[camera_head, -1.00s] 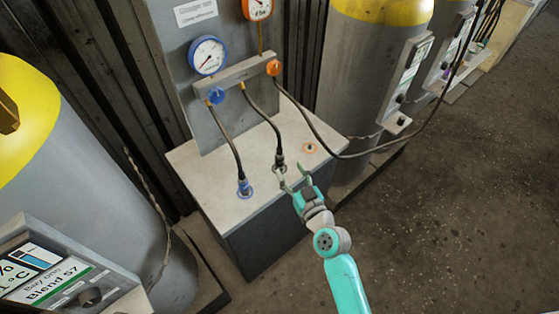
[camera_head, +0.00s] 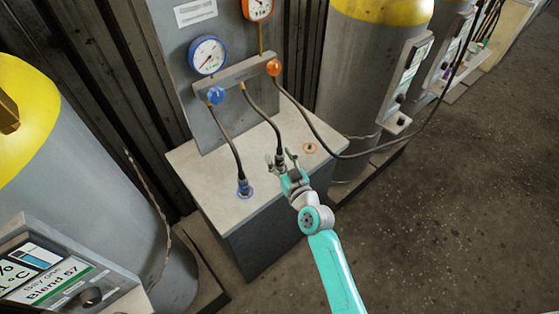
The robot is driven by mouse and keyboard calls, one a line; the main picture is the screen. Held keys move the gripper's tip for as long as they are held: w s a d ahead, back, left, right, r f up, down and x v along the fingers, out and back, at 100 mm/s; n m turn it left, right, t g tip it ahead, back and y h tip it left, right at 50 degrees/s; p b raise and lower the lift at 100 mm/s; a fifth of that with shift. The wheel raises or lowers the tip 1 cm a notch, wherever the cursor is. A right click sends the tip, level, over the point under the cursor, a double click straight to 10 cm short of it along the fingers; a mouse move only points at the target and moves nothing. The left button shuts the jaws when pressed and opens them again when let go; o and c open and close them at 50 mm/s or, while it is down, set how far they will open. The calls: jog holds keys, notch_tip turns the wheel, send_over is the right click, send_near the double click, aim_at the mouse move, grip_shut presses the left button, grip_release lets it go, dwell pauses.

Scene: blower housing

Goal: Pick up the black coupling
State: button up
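The black coupling (camera_head: 280,160) is at the lower end of the middle black hose, on the pale top of the cabinet. It is small and partly hidden by my gripper. My gripper (camera_head: 281,161), teal with grey-green fingers, is right at the coupling. Its two fingers stand apart, one to each side of the coupling as seen from here. I cannot tell whether either finger touches it.
A blue coupling (camera_head: 244,188) on another hose stands on the cabinet top (camera_head: 212,163) to the left. An orange ring (camera_head: 309,147) lies to the right. A panel with gauges (camera_head: 208,56) rises behind. Gas cylinders (camera_head: 365,80) flank the cabinet.

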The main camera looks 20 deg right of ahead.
aim_at(281, 152)
grip_shut()
jog(key=shift+r, duration=0.1)
jog(key=shift+r, duration=0.7)
notch_tip(281, 152, up, 2)
jog(key=shift+r, duration=0.15)
jog(key=s+d, duration=0.1)
jog(key=s, duration=1.7)
jog(key=shift+d, duration=0.35)
